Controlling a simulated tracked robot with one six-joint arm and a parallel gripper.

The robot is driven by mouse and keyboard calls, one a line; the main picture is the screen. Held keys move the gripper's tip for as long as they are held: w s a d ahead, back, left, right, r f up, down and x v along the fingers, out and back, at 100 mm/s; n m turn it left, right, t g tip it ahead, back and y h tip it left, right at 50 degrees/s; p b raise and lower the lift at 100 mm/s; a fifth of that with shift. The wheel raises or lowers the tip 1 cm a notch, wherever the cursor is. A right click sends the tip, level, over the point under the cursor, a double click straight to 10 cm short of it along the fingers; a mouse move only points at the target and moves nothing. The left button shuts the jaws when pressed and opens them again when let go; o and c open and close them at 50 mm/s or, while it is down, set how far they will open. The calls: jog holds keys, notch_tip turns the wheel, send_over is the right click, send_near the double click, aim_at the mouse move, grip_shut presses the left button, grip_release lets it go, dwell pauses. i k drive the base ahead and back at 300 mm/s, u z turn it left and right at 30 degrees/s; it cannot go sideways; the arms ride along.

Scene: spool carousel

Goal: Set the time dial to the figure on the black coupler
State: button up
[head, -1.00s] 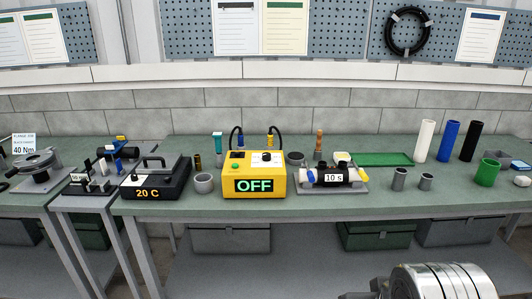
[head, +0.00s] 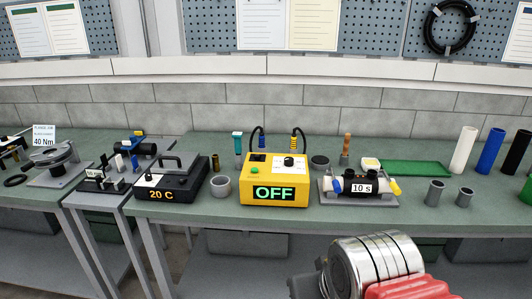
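The yellow control box (head: 275,181) stands on the green bench, with a lit display (head: 274,194) reading OFF. A white dial with a dark knob (head: 289,162) is on its top. Right of it, the black coupler (head: 362,180) sits on a grey plate with a white label (head: 362,188) reading 10 s. A blue piece is at its left end and a yellow piece at its right end. I cannot read the dial's setting. A metal cylinder and red part of my own arm show at the bottom right; my gripper's fingers are not in view.
A black unit (head: 172,181) showing 20 C stands left of the yellow box, with a grey cup (head: 221,187) between. Two grey sockets (head: 436,191) stand right of the coupler. Behind are a green tray (head: 415,168) and a wooden-handled tool (head: 346,147). Black cables rise behind the box.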

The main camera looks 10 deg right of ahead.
aim_at(288, 161)
jog(key=u, duration=0.1)
jog(key=i, duration=1.35)
jog(key=z, duration=0.6)
